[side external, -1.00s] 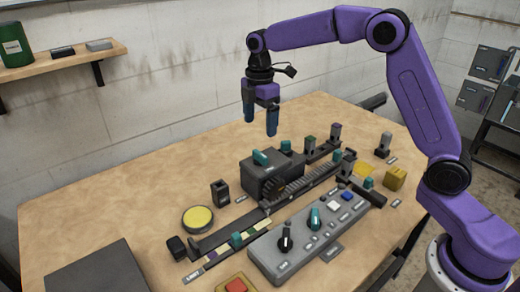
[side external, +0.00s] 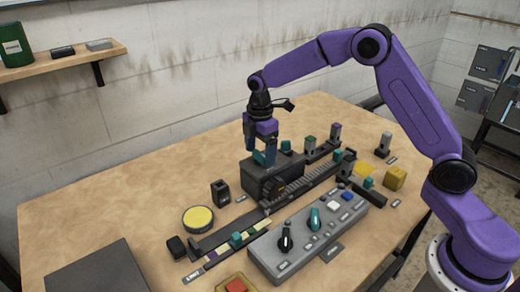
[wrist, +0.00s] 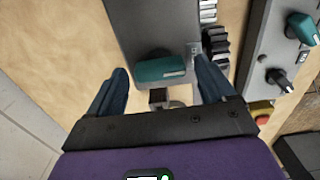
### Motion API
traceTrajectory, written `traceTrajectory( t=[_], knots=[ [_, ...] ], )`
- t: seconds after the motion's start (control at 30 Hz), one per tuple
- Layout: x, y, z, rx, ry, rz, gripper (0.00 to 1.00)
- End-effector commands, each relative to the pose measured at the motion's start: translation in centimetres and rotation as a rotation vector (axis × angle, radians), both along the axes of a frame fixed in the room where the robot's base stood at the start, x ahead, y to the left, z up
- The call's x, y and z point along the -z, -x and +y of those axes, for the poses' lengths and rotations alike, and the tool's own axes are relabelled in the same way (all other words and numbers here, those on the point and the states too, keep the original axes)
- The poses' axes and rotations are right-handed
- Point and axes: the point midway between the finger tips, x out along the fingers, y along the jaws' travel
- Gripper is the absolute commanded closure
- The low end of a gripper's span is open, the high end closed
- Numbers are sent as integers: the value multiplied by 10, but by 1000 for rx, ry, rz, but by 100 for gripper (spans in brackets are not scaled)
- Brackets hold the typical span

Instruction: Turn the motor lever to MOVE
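A teal lever (side external: 260,158) sits on top of a dark grey box (side external: 284,182) at the middle of the table. In the wrist view the lever (wrist: 160,70) lies crosswise between my two fingers. A small pale label (wrist: 193,50) is beside its right end; its text is too small to read. My gripper (side external: 266,154) points down over the box, its fingers at the lever. In the wrist view my gripper (wrist: 161,80) is open, with one blue finger off each end of the lever. I cannot tell whether either finger touches it.
A grey control panel (side external: 265,262) with a black knob (side external: 285,238) and a teal knob (side external: 314,219) stands in front. A toothed rack track (side external: 310,181) runs beside the box. A yellow round pad (side external: 198,218) and a small dark holder (side external: 221,193) are at left. The back left table is clear.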

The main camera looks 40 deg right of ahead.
Motion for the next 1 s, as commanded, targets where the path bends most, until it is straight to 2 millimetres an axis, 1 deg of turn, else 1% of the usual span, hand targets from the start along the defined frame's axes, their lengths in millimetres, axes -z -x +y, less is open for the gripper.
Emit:
traceTrajectory(
  t=[0.03,0.07,0.1,0.13,0.37,0.57,0.77,1.0],
  knots=[
    [0,0,0,0,0,0,36],
    [0,0,0,0,0,0,45],
    [0,0,0,0,0,0,58],
    [0,0,0,0,0,0,68],
    [-1,0,0,8,0,0,69],
    [-1,0,0,67,0,0,69],
    [-1,0,1,200,0,0,69],
    [-1,0,1,423,0,1,69]
  ],
)
